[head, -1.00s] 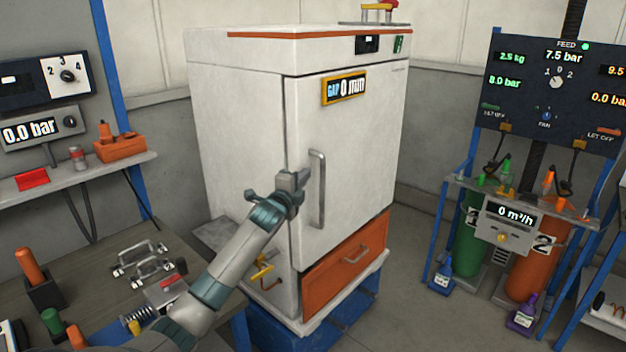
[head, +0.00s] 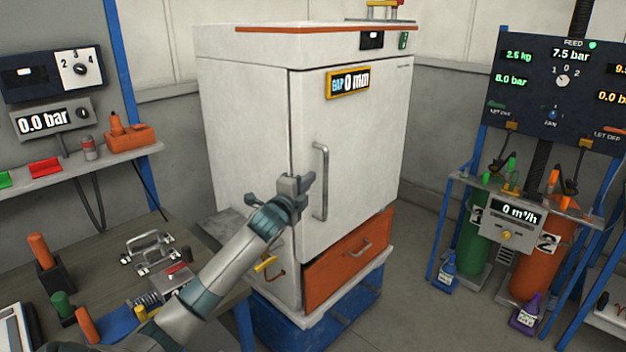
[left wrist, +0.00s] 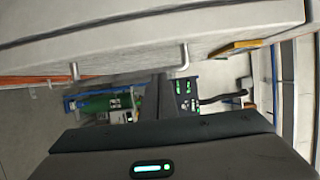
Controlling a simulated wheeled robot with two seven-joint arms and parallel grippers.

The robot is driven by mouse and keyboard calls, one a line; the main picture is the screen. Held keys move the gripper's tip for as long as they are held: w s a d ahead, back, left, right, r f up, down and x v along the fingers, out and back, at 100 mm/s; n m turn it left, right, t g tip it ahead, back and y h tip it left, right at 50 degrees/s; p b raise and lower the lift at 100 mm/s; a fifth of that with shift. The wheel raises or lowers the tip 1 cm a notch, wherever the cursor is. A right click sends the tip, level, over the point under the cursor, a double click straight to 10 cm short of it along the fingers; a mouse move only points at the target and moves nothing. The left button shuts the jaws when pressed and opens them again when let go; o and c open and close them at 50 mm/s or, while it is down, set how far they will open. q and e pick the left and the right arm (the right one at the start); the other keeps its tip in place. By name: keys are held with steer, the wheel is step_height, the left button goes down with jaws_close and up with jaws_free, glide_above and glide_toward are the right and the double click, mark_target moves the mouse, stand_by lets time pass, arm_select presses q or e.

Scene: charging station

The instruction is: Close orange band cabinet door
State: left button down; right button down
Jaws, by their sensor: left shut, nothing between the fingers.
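The white cabinet stands in the middle of the head view with an orange band (head: 300,29) along its top edge. Its white door (head: 365,150) looks flush with the cabinet, and the display (head: 348,83) on it reads "GAP 0 mm". The door has a vertical metal handle (head: 320,180). My left gripper (head: 306,182) is shut and empty, just left of the handle and in front of the door's left edge; contact is not clear. In the left wrist view the door face (left wrist: 150,40) crosses the top, with the handle (left wrist: 184,58) below it. My right gripper is not in view.
An orange drawer (head: 348,262) sits below the door, above a blue base (head: 300,325). A workbench (head: 110,245) with tools is at the left. A rack with green and orange cylinders (head: 545,255) stands at the right. Bare floor (head: 405,290) lies between.

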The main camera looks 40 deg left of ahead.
arm_select(q)
steer(key=v, duration=0.3)
steer(key=b+v, duration=0.1)
steer(key=shift+s+a, duration=0.15)
steer(key=shift+s, duration=0.35)
